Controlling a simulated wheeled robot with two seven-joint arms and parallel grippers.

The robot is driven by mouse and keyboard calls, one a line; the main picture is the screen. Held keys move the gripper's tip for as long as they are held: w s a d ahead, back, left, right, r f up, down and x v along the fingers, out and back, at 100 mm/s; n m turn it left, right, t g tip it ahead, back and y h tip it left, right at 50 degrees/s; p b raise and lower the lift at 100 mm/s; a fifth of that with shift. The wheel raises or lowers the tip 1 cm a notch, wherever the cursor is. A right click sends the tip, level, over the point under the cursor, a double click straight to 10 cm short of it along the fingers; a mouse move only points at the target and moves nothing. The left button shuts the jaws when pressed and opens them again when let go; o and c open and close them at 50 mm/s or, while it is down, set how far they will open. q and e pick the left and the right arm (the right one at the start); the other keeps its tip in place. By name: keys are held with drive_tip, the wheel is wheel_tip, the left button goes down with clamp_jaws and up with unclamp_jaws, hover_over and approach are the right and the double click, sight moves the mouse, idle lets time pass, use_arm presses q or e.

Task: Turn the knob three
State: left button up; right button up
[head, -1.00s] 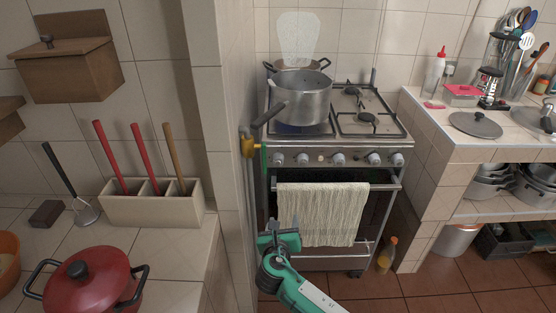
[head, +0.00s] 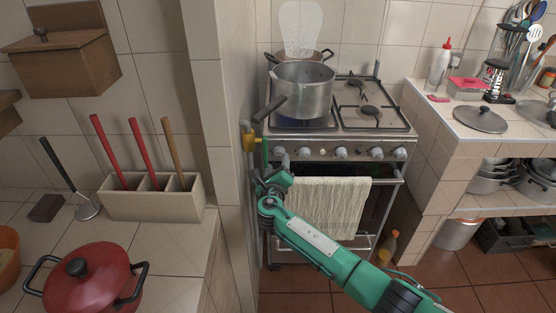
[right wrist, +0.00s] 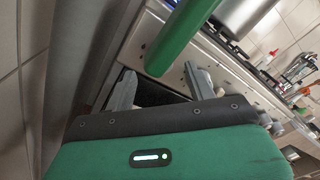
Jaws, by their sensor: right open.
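The stove's front panel carries a row of several grey knobs; the third from the left (head: 341,154) is uncovered. None carries a readable number. A yellow valve (head: 249,141) with a green lever (head: 264,153) sits on the wall left of the stove. My right gripper (head: 270,166) is open at the left end of the panel, just below the lever and left of the third knob. In the right wrist view the green lever (right wrist: 185,35) reaches down toward the gap between the open fingers (right wrist: 160,82); contact cannot be told. My left gripper is out of view.
A metal pot (head: 302,92) stands on the stove, its dark handle pointing over the left front edge. A cream towel (head: 330,205) hangs from the oven rail behind my right arm. A tiled wall edge (head: 232,150) stands close on the left.

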sight(278, 157)
drive_tip(key=shift+w+d, duration=0.1)
drive_tip(key=shift+w, duration=1.05)
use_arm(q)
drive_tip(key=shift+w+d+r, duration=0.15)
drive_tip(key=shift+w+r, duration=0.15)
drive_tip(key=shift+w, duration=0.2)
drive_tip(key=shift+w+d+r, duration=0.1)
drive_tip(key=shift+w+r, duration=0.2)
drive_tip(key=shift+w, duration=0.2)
use_arm(e)
drive_tip(key=shift+w, duration=0.6)
